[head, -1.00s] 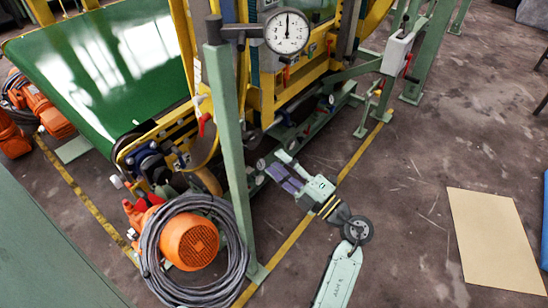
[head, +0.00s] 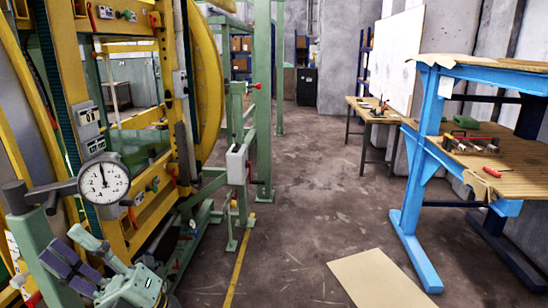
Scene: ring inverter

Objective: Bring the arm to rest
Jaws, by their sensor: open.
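My gripper (head: 64,249) is at the lower left of the head view, with dark purple-grey pads and a pale green body. Its fingers are apart and I see nothing between them. It points up and left, in front of the yellow machine and beside a green post (head: 32,262). Whether it touches the post I cannot tell. Most of my arm is below the picture's edge.
A dial gauge (head: 103,182) on a dark rod stands just above my gripper. The yellow ring machine (head: 205,75) fills the left. A blue workbench (head: 431,95) with tools stands right. A tan sheet (head: 378,280) lies on the floor; the middle aisle is clear.

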